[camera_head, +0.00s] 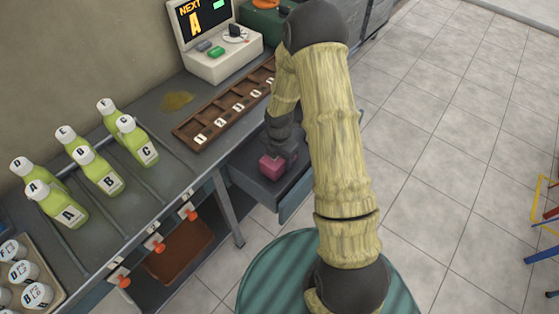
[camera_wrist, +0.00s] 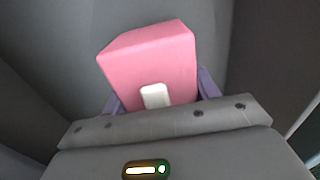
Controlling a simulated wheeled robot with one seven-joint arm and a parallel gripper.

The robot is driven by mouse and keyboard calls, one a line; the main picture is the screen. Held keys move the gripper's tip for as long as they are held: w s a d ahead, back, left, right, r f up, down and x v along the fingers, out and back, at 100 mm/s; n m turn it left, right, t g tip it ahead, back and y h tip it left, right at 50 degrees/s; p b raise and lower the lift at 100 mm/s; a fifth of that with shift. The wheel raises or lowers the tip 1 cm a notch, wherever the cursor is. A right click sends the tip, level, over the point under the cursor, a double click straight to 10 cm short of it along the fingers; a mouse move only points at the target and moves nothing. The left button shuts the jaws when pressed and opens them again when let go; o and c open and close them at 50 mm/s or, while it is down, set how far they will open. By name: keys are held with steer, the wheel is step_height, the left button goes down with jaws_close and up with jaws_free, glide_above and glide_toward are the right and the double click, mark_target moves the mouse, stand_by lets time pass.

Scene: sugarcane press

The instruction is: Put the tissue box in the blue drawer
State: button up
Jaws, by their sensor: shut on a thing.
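The tissue box is pink with a small white patch; in the head view the tissue box (camera_head: 271,166) is inside or just over an open grey drawer (camera_head: 297,199) below the counter. In the wrist view the tissue box (camera_wrist: 150,62) lies between the purple fingers of my gripper (camera_wrist: 155,92), which is shut on it. Grey surfaces surround the box there. I cannot tell whether the box touches the drawer floor. The drawer looks grey or blue-grey, and my arm hides part of its right side.
Several green lettered bottles (camera_head: 103,170) stand at the left. The tiled floor at the right is mostly clear.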

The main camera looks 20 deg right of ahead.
steer(key=shift+f, duration=0.45)
steer(key=shift+f, duration=0.15)
steer(key=o, duration=1)
steer(key=shift+o, duration=0.2)
step_height(320, 180, up, 12)
steer(key=shift+r+p, duration=0.15)
steer(key=shift+p, duration=0.9)
